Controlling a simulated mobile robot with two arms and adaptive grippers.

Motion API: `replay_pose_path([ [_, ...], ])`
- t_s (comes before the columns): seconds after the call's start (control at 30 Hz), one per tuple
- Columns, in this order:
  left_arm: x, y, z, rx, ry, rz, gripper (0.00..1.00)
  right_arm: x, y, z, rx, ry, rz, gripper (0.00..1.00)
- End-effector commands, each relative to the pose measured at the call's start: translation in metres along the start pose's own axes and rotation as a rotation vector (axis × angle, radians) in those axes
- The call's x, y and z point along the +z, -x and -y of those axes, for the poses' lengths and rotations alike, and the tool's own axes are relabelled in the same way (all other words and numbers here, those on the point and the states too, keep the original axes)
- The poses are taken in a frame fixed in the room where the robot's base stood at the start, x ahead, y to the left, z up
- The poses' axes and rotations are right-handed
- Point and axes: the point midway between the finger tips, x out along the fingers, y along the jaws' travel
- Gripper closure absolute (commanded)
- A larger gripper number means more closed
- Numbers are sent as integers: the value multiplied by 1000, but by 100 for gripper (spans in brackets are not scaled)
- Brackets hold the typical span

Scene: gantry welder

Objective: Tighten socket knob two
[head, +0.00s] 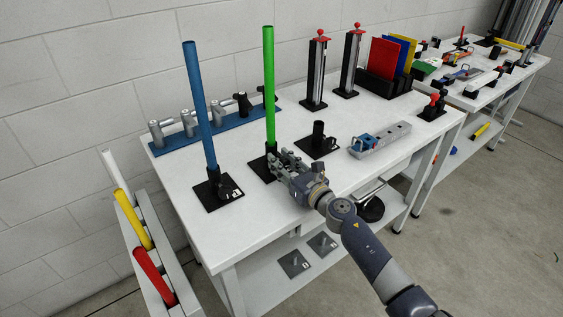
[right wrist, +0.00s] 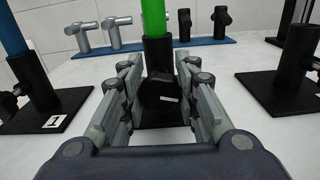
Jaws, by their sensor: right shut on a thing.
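The green tube (head: 269,85) stands upright in the black second socket (head: 262,168), which also shows in the right wrist view (right wrist: 158,52). The socket's black knob (right wrist: 160,90) faces the right wrist camera. My right gripper (head: 281,165) reaches it from the front right, with its fingers on both sides of the knob in the right wrist view, shut on it. The gripper hides the knob in the head view. My left gripper is not in view.
The blue tube (head: 198,105) stands in socket one on the left. An empty third socket (head: 318,141) stands to the right. A blue rail (head: 205,133) with several grey and black fittings lies behind.

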Motion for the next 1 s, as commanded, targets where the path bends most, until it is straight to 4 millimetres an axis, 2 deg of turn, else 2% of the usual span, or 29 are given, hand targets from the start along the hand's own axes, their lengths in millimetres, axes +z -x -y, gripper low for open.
replay_pose_path([
  [0.3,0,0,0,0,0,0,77,-3,1,0,0,-1,-4,95],
  [0.33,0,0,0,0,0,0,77,-3,1,0,0,-1,-4,67],
  [0.4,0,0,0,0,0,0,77,-3,1,0,0,-1,-4,51],
  [0.77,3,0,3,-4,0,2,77,-1,1,0,0,0,-1,49],
  [0.87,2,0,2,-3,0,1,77,-1,6,1,-1,1,-1,49],
  [1.0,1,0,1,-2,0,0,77,-2,22,1,0,4,-3,49],
])
